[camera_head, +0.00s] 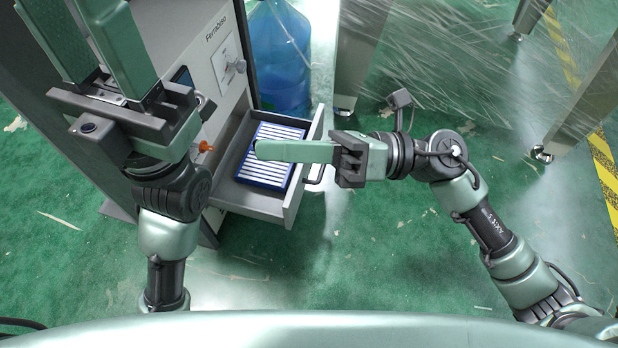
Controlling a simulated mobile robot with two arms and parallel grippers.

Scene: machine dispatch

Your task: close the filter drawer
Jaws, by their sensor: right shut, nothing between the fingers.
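The filter drawer (262,205) is pulled out of the grey machine (203,62). Inside it lies a blue-framed filter (268,178) with white slats. My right gripper (259,150) is shut and empty. Its fingers reach left across the drawer front and appear above the filter, hiding part of it; I cannot tell whether they touch anything. My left gripper (72,6) is open, with its fingers apart and pointing up the picture in front of the machine, left of the drawer.
A blue water bottle (280,58) stands behind the drawer beside the machine. An orange knob (206,147) sticks out near the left wrist. Metal legs (360,50) stand at the top right.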

